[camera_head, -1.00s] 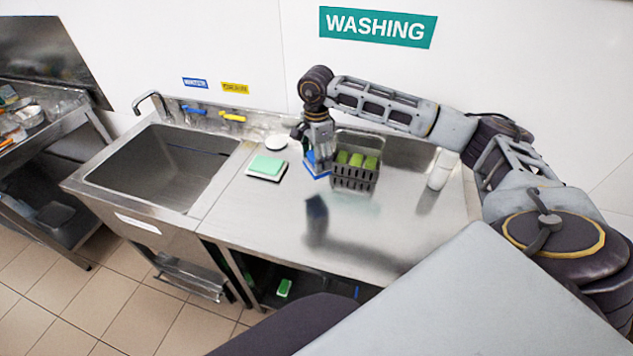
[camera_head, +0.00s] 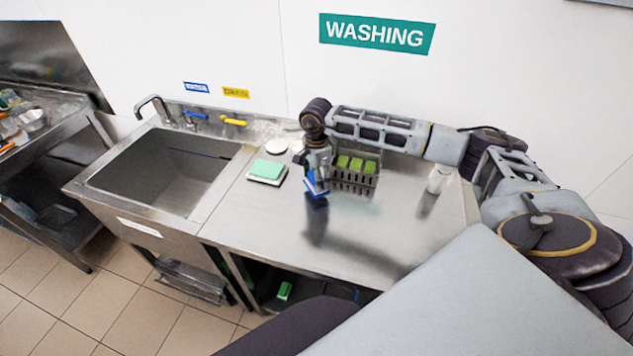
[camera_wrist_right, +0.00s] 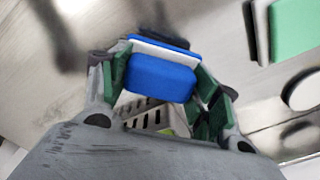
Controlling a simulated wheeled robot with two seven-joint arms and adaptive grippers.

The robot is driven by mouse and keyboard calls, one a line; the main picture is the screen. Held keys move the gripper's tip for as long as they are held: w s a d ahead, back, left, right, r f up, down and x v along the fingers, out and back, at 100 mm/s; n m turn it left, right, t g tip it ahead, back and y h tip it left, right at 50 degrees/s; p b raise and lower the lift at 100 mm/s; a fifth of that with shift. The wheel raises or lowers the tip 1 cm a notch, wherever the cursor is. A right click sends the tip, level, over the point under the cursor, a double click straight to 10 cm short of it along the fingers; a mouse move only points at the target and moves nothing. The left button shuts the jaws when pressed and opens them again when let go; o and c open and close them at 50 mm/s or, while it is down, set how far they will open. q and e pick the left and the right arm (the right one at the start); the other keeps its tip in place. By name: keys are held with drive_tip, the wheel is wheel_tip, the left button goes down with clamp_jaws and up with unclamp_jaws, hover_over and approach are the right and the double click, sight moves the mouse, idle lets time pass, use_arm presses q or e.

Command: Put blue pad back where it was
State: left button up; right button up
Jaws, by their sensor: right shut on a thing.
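My right gripper (camera_head: 317,174) is shut on the blue pad (camera_head: 316,188), at the left side of the dark slotted basket on the steel counter. In the right wrist view the blue pad (camera_wrist_right: 161,78) sits between the green-lined fingers, with a white layer along its edge. The pad looks held above the counter, with its dark reflection below it. The basket (camera_head: 353,184) holds several green pads (camera_head: 357,163); part of its slotted wall (camera_wrist_right: 148,112) shows below the pad in the wrist view. My left gripper is not in view.
A green pad on a white one (camera_head: 267,172) lies left of my gripper, with a round white item (camera_head: 276,146) behind it. A white cup (camera_head: 437,181) stands to the right. The sink (camera_head: 165,165) is at left. The counter front (camera_head: 340,245) is clear.

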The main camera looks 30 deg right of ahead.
wheel_tip(320, 180, down, 2)
drive_tip(key=shift+f, duration=0.2)
drive_tip(key=shift+f, duration=0.1)
drive_tip(key=o, duration=1)
drive_tip(key=shift+r, duration=0.3)
wheel_tip(320, 180, up, 12)
drive_tip(key=shift+f+b, duration=0.15)
drive_tip(key=shift+b, duration=0.9)
